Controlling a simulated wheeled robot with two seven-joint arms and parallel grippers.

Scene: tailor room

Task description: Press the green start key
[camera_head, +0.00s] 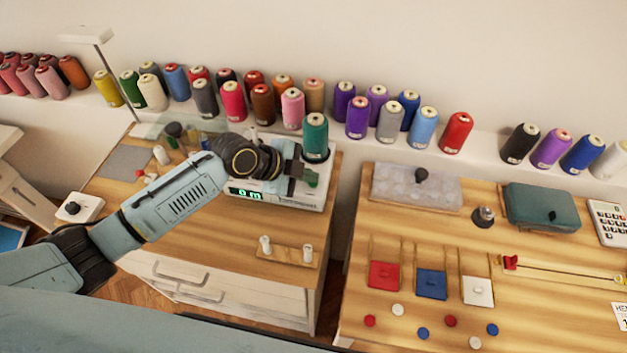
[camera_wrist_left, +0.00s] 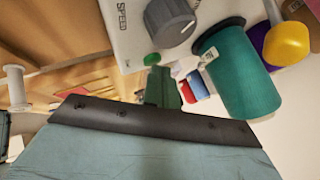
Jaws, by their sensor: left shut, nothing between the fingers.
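The white winding machine (camera_head: 290,203) sits on the left wooden table and shows a lit green display (camera_head: 245,194). A teal thread cone (camera_head: 315,137) stands upright at its back. My left gripper (camera_head: 308,177) is over the machine's right part, its fingers shut and empty. In the left wrist view the green start key (camera_wrist_left: 152,59) shows on the white panel (camera_wrist_left: 125,25), just beyond the fingertips (camera_wrist_left: 162,82). I cannot tell whether they touch it. A grey knob (camera_wrist_left: 171,20) is beside the key. In the head view the gripper hides the key. My right gripper is not in view.
Many thread cones line the shelf (camera_head: 480,146) behind. A small wooden stand with white spools (camera_head: 290,254) is in front of the machine. The right table (camera_head: 370,335) holds coloured tags, a clear box (camera_head: 420,190) and a teal case (camera_head: 540,207).

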